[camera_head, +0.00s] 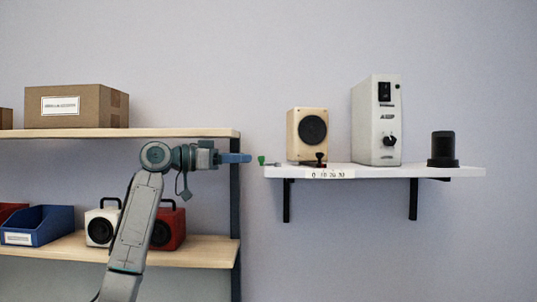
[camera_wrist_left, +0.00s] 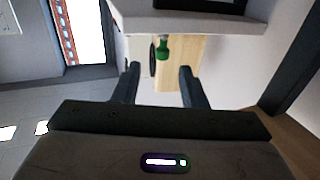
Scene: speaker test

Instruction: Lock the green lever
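The green lever (camera_head: 262,160) stands at the left end of the white wall shelf (camera_head: 400,172). In the left wrist view the green lever (camera_wrist_left: 162,48) shows ahead of the fingertips, between their lines and apart from them. My left gripper (camera_head: 248,158) points right at the lever, with a small gap left of it. In the left wrist view my left gripper (camera_wrist_left: 158,72) is open, with nothing between its fingers. A dark red lever (camera_head: 319,158) stands further right at the shelf's front. My right gripper is not in view.
A wooden speaker (camera_head: 296,130), a grey-white amplifier box (camera_head: 365,120) and a black cylinder (camera_head: 443,148) stand on the white shelf. A wooden rack (camera_head: 60,133) at left carries a cardboard box (camera_head: 80,103), a blue bin (camera_head: 45,228) and two small speakers. Its dark post (camera_head: 235,220) stands below my gripper.

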